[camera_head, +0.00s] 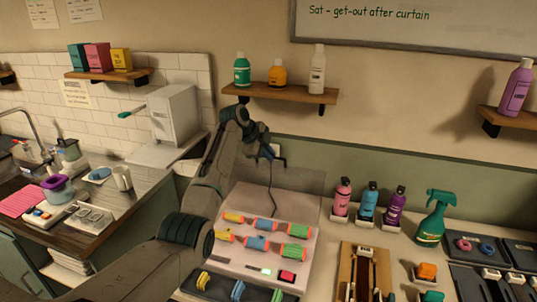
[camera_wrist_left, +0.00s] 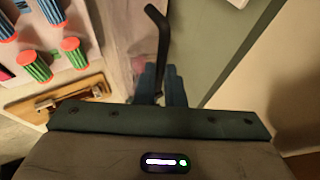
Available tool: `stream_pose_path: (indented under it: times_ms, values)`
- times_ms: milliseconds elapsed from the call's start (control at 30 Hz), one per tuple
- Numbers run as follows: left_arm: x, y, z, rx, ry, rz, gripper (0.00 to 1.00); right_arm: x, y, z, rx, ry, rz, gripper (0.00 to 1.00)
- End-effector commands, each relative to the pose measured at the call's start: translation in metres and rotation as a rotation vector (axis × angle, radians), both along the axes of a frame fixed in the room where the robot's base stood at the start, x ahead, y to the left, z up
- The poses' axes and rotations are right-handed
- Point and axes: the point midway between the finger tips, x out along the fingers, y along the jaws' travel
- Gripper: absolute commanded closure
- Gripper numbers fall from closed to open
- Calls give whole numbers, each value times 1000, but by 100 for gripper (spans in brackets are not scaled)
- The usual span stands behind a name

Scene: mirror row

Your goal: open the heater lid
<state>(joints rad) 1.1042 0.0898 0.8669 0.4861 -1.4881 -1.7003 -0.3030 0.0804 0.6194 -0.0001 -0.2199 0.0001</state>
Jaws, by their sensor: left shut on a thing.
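The heater (camera_head: 286,207) is a pale, pinkish tray with rows of coloured rollers, below my left arm in the head view. Its rollers are uncovered. A grey, see-through-looking lid (camera_head: 300,181) stands raised along its back edge, near the wall; its exact tilt is hard to tell. My left gripper (camera_head: 273,155) is at the lid's upper left. In the left wrist view, the gripper (camera_wrist_left: 162,85) is shut on a thin black bent bar (camera_wrist_left: 160,38), which looks like the lid's handle. My right gripper is not in view.
Pink, blue and purple bottles (camera_head: 370,200) and a green spray bottle (camera_head: 435,218) stand right of the heater. A wooden shelf (camera_head: 285,92) with bottles is above the gripper. A dark roller tray (camera_head: 205,293) lies in front. A wooden board (camera_head: 350,262) is at the right.

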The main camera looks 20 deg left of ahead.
Motion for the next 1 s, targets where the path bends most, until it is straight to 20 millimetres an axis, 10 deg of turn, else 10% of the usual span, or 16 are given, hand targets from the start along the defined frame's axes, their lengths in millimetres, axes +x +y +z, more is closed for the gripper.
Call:
stream_pose_path:
  times_ms: [167,567,1000]
  values:
    - [1,0,4,-1,-6,1,70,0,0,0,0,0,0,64]
    - [-3,4,7,0,-5,1,69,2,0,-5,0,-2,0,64]
    - [-40,36,71,1,-7,2,69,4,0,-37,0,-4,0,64]
